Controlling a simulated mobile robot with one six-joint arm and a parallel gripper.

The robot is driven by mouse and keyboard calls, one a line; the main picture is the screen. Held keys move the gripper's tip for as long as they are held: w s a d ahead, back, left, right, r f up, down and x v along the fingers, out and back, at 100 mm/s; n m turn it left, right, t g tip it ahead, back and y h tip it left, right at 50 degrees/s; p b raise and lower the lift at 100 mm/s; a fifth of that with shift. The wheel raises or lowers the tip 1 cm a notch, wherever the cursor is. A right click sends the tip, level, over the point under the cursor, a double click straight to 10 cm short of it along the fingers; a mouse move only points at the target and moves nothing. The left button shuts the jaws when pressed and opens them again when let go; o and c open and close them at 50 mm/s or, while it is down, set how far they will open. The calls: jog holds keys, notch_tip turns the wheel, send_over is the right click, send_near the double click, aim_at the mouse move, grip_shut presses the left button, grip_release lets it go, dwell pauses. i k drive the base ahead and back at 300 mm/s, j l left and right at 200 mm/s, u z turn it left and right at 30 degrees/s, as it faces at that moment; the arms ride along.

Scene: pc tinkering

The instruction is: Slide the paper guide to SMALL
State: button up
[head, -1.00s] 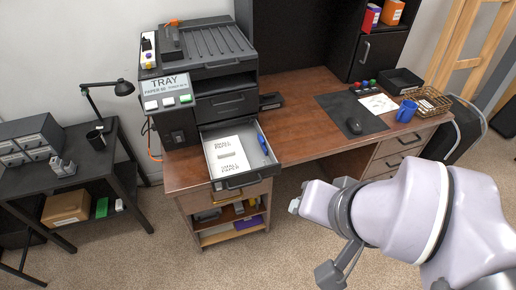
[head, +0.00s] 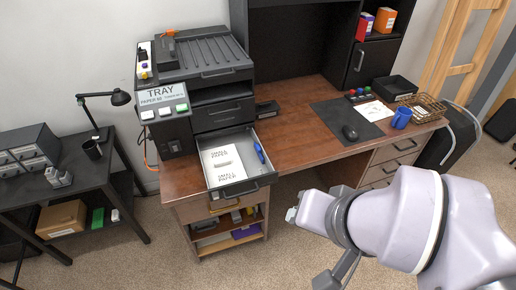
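An open paper tray (head: 267,180) sticks out from the bottom of the dark printer (head: 225,120). A white sheet (head: 217,172) with small print lies in it, and lettering near the front edge appears to read SMALL PAPER. A small blue piece (head: 260,152) stands near the tray's right wall; it may be the paper guide, but I cannot tell for sure. My gripper (head: 292,214) is at the end of my arm, right of and nearer than the tray, apart from it. Its fingers are too small and turned away to show whether they are open.
A TRAY sign panel (head: 165,98) with several buttons is on the printer's left. A black side table (head: 70,190) stands left. Carpet is clear in front.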

aim_at(257, 148)
jog(key=i+j+u, duration=0.1)
jog(key=i+u, duration=0.4)
jog(key=i+l+u, duration=0.1)
jog(key=i+u, duration=0.4)
